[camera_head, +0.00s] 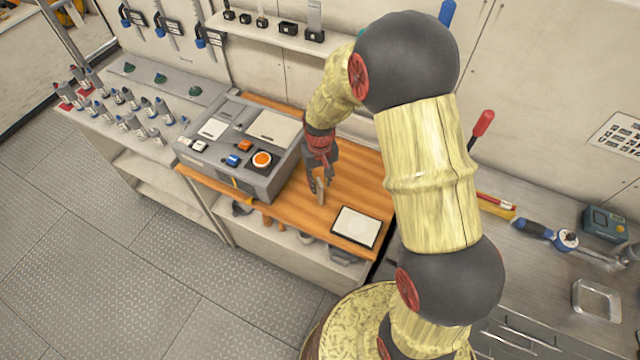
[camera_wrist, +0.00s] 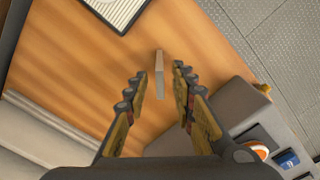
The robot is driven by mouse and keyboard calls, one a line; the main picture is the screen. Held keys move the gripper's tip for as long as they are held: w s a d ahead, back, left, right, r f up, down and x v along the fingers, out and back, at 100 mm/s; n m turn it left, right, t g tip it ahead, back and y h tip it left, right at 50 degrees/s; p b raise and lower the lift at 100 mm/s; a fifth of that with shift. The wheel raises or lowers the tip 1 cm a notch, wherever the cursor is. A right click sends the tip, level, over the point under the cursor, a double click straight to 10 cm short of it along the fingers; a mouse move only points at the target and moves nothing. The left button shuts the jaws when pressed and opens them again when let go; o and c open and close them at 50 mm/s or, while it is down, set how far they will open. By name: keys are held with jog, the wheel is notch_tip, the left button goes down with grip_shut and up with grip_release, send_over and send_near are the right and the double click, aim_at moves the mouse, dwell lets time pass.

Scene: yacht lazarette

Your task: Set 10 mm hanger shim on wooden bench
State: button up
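The shim (camera_wrist: 159,74) is a thin, light grey plate seen nearly edge-on in the wrist view. It is over the wooden bench (camera_head: 352,178), whose orange-brown top also fills much of the wrist view (camera_wrist: 80,75). My gripper (camera_wrist: 159,78) points down at the bench with its two fingers apart. The shim lies between and just beyond the fingertips, with a visible gap on each side. In the head view my gripper (camera_head: 319,190) is low over the bench, right of the grey machine. There the shim cannot be told clearly from the finger pads.
The grey machine (camera_head: 240,148) with an orange button takes up the bench's left part. A white-topped plate (camera_head: 356,227) lies near the front right edge. A metal counter with tools (camera_head: 550,236) stands at right. Bare wood lies between machine and plate.

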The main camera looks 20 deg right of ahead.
jog(key=s+r+t, duration=0.1)
jog(key=s+r, duration=0.2)
jog(key=r, duration=1.5)
jog(key=s+r+t, duration=0.2)
jog(key=s+r, duration=0.5)
jog(key=s, duration=0.3)
jog(key=s+r+t, duration=0.2)
jog(key=s+r, duration=0.5)
jog(key=s, duration=0.2)
jog(key=shift+s+r+t+p, duration=0.3)
jog(key=shift+s+r+p, duration=0.05)
jog(key=shift+s+p, duration=0.1)
notch_tip(320, 180, down, 8)
jog(key=b, duration=0.8)
jog(key=shift+f, duration=0.15)
